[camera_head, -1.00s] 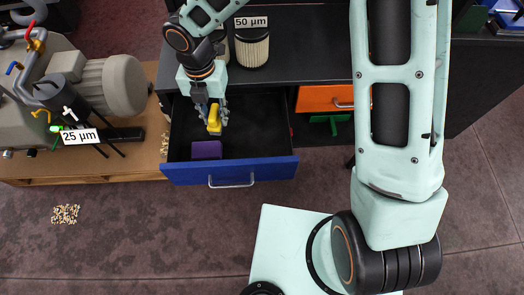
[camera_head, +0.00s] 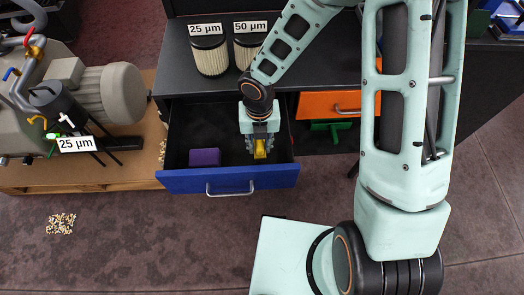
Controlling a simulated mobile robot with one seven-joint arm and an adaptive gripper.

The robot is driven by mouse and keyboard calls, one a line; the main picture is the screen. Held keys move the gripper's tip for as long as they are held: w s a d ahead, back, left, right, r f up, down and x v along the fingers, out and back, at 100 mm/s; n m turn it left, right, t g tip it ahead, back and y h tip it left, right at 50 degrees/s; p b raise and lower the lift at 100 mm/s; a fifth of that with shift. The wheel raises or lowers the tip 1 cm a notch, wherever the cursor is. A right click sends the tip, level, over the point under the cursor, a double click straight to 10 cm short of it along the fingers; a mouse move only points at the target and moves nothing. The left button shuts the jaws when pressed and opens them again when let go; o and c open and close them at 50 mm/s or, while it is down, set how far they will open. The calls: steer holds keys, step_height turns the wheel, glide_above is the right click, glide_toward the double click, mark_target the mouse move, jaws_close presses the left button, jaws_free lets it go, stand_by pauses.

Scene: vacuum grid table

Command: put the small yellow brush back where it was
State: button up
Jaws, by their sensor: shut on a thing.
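The small yellow brush (camera_head: 260,149) is held in my gripper (camera_head: 260,150), pointing down. My gripper is shut on it, over the right front part of the open blue drawer (camera_head: 185,181). The gripper hides part of the brush. I cannot tell whether the brush touches the drawer floor. A purple block (camera_head: 205,157) lies in the drawer, left of the brush and apart from it.
Two filters, labelled 25 µm (camera_head: 210,55) and 50 µm (camera_head: 246,52), stand on the dark tabletop behind the drawer. An orange drawer front (camera_head: 325,104) is at right. A pump (camera_head: 105,92) stands at left. Pellets (camera_head: 60,223) lie on the floor.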

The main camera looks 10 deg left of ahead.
mark_target(262, 141)
steer(key=shift+d+f+b, duration=0.2)
steer(key=shift+f+b, duration=0.1)
steer(key=shift+f, duration=0.65)
steer(key=shift+d+f+b, duration=0.15)
steer(key=shift+f+b, duration=0.15)
steer(key=shift+f, duration=0.65)
jaws_close()
steer(key=o, duration=1.1)
jaws_free()
steer(key=shift+w, duration=0.1)
step_height(262, 141, up, 12)
steer(key=p, duration=0.4)
